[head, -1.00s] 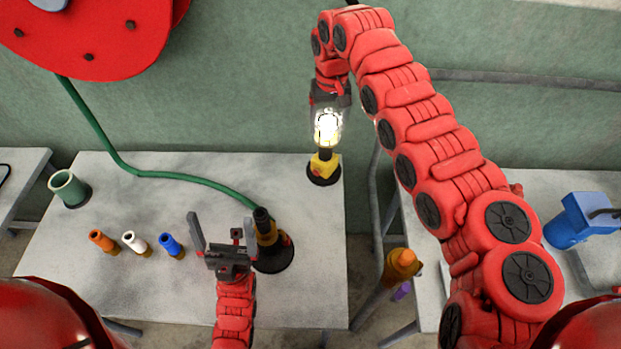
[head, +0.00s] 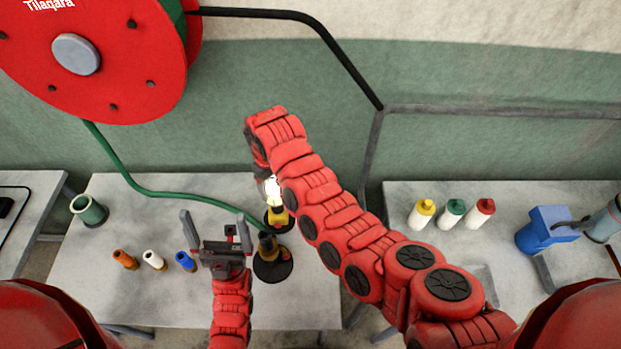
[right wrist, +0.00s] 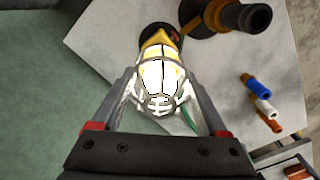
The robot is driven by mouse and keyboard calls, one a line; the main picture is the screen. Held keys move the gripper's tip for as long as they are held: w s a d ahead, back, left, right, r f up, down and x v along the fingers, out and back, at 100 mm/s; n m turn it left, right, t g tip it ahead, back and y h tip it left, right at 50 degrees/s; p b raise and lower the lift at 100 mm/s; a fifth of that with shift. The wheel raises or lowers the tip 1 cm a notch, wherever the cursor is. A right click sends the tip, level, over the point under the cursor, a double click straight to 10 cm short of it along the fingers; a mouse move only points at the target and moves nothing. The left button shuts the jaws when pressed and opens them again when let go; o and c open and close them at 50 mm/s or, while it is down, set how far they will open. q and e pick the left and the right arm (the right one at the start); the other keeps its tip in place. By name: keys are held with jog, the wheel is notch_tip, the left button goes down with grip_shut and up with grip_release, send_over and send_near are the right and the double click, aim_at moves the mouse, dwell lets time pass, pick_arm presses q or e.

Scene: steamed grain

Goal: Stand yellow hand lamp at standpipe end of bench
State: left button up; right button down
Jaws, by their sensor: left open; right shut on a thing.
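The yellow hand lamp (head: 278,216), lit at its caged top, is at the back right of the left bench (head: 150,300). My right gripper (right wrist: 160,92) is shut around the cage of the lamp, which also shows in the right wrist view (right wrist: 157,68). In the head view my right arm hides most of that gripper. The lamp looks roughly upright; I cannot tell whether its black foot touches the bench. My left gripper (head: 215,228) is open and empty over the bench, left of a black-and-yellow fitting (head: 270,262) on a round black base.
Orange (head: 125,260), white (head: 154,260) and blue (head: 187,261) nozzles and a green cup (head: 90,209) stand on the left bench. A green hose (head: 160,194) crosses its back. A dark pipe (head: 370,160) runs down the wall between the benches. Bottles (head: 452,212) stand on the right bench.

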jog(key=w+d+f+b, duration=0.4)
jog(key=w+d+b, duration=0.6)
jog(key=b, duration=0.3)
jog(key=shift+f, duration=0.4)
jog(key=shift+w, duration=0.1)
jog(key=shift+f, duration=0.15)
grip_release()
notch_tip(320, 180, up, 12)
jog(key=b, duration=0.1)
jog(key=shift+r, duration=0.2)
